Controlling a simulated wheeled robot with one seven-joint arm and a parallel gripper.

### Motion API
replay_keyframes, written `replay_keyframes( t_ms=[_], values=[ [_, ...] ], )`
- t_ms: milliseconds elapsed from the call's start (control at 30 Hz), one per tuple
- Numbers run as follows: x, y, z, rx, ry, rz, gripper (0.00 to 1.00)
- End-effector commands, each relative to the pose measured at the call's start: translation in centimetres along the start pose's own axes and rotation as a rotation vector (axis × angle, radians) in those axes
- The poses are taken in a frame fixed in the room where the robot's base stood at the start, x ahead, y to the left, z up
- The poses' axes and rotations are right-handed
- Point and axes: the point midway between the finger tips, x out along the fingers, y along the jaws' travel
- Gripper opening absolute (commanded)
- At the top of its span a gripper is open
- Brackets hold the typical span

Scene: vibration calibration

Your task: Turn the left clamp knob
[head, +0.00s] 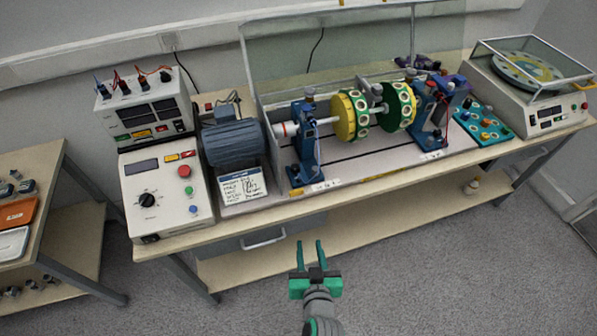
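The left blue bearing stand (303,150) stands on the bench rig, holding the left part of the shaft. A small dark knob (309,92) sits on its top; it looks like the left clamp knob, but it is too small to make out its angle. The right blue stand (427,115) also has a small knob (411,75) on top. My gripper (310,245) is in front of the bench and appears below the stands in the picture. Its two green fingers are apart with nothing between them. It is well away from the knob.
Yellow and green discs (350,115) sit on the shaft between the stands. A clear guard panel (350,45) rises behind. Left are the motor (232,142) and control box (165,195). The bench's front edge (400,190) lies between my gripper and the rig.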

Motion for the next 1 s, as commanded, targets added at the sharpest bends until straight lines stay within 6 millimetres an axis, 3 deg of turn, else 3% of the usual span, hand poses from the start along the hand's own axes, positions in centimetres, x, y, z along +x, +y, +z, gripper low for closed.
replay_keyframes(
  t_ms=[33, 200, 500, 767, 1000],
  values=[
    [1.4, 0.3, -1.6, -0.008, 0.005, -0.019, 0.33],
    [4.7, 0.6, -6.1, -0.051, -0.002, -0.108, 0.33],
    [7.3, 0.8, -13.5, -0.161, 0.001, -0.254, 0.33],
    [7.9, 0.8, -15.5, -0.202, 0.0, -0.301, 0.33],
    [10.7, -0.2, -15.3, -0.203, -0.002, -0.303, 0.33]
  ],
)
